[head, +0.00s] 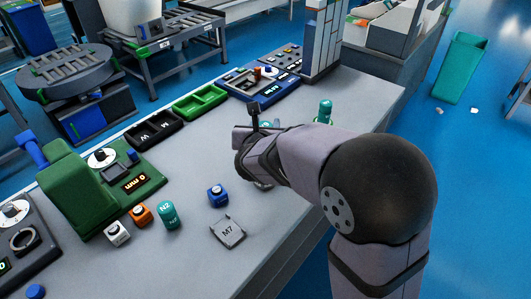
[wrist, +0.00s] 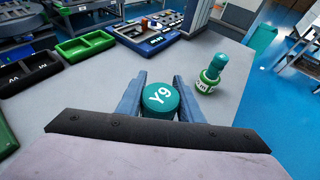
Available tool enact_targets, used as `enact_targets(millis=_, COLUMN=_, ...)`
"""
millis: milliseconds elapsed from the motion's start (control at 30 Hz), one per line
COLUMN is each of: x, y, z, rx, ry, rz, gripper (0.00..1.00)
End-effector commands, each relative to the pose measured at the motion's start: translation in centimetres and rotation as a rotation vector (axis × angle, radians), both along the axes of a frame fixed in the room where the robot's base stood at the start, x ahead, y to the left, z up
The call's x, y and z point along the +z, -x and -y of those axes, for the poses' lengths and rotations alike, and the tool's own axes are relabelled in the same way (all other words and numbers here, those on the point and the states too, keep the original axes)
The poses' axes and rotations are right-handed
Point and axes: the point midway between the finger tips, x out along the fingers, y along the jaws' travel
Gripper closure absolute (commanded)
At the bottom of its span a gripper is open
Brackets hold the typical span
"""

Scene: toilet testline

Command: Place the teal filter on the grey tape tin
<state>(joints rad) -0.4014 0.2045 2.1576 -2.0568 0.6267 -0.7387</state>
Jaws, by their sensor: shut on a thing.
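My gripper (wrist: 160,82) is shut on a teal round filter (wrist: 160,101) marked Y9, with one blue-grey finger on each side. How far the filter is above the bench cannot be told. In the head view my gripper (head: 258,122) is mostly hidden by my arm, and only a bit of teal shows beside it. A flat, square grey tin (head: 228,232) marked M7 lies on the bench front, to the left of and nearer than my gripper; nothing is on it. The tin is not seen in the wrist view.
A second teal cylinder (head: 168,214) stands beside orange, white and blue (head: 218,195) pieces. A teal-topped green piece (wrist: 209,74) stands right of my gripper. A green machine (head: 80,190), black trays (head: 152,130) and a green tray (head: 200,102) line the bench's far side. Bench around the tin is clear.

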Motion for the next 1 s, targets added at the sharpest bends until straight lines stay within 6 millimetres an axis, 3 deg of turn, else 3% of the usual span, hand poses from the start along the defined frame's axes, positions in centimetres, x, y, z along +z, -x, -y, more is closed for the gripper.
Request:
enact_targets(millis=33, x=-1.2, y=0.0, z=0.0, rx=0.000, ry=0.004, rz=-0.004, gripper=0.90)
enact_targets(millis=200, x=-3.2, y=0.0, z=0.0, rx=-0.001, ry=0.001, rz=-0.001, gripper=0.90)
enact_targets(millis=467, x=-3.9, y=0.0, z=0.0, rx=-0.001, ry=0.001, rz=0.001, gripper=0.90)
enact_targets(millis=800, x=-7.3, y=0.0, z=0.0, rx=-0.001, ry=0.001, rz=0.000, gripper=0.90)
enact_targets(millis=1000, x=-7.5, y=0.0, z=0.0, rx=0.000, ry=-0.001, rz=0.002, gripper=0.90)
